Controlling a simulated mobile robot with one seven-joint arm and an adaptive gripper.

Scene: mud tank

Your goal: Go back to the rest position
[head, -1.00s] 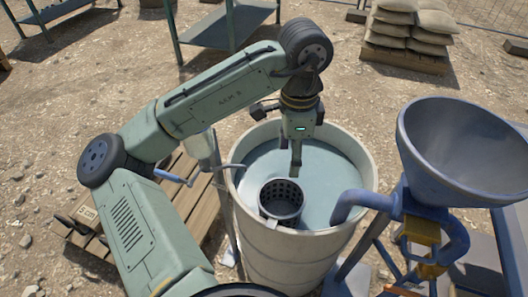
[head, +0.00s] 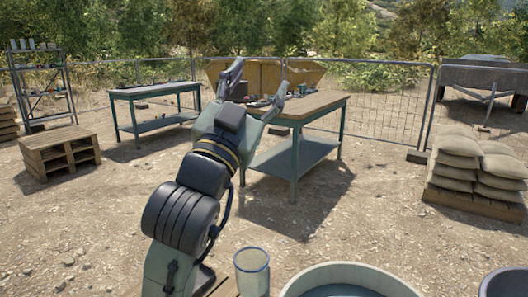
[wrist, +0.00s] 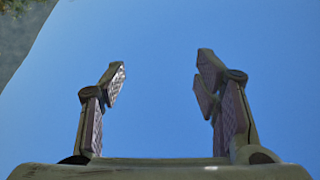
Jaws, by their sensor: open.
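My gripper (head: 257,86) is raised in the open air in the head view, pointing up with its two fingers spread wide. It is empty. In the wrist view my gripper (wrist: 161,72) also shows two parted fingers with only blue sky between them. The tank (head: 400,278) shows only as a pale round rim with bluish liquid at the bottom edge of the head view, well below and to the right of the gripper. The dark basket is outside the current views.
Behind the gripper stands a workbench (head: 322,106) with small items, a second bench (head: 155,90) to its left. A wooden pallet stack (head: 60,150) is at left, sandbags (head: 470,150) at right. A clear cylinder (head: 252,272) stands beside the tank. A mesh fence runs behind.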

